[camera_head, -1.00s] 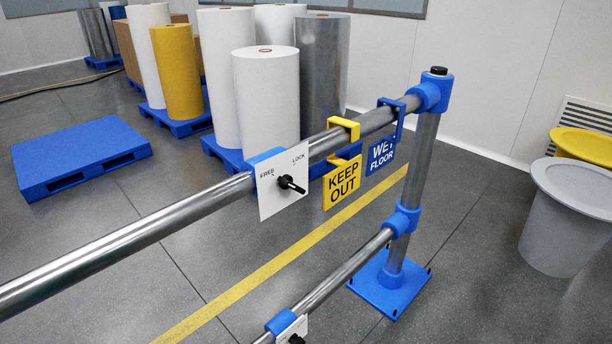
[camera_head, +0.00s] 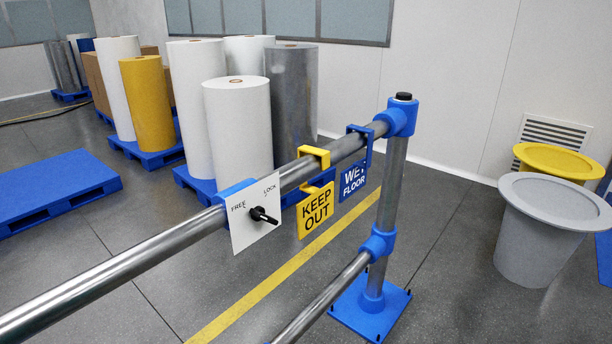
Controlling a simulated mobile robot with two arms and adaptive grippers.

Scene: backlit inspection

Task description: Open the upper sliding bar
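The upper sliding bar (camera_head: 110,272) is a grey metal tube running from the lower left up to a blue corner fitting (camera_head: 397,117) on the upright post. A white plate (camera_head: 243,222) on it reads FREE and LOCK and carries a black knob (camera_head: 263,215); the knob's handle points to the right, down from the LOCK label. A yellow KEEP OUT sign (camera_head: 316,208) and a blue WET FLOOR sign (camera_head: 354,180) hang from the bar between plate and post. Neither gripper is in view.
A lower bar (camera_head: 325,300) runs below to the post (camera_head: 388,200), which stands on a blue base plate (camera_head: 368,308). Grey (camera_head: 535,240) and yellow (camera_head: 556,160) bins stand at the right. Rolls on blue pallets stand behind the bar. Grey floor lies open between post and bins.

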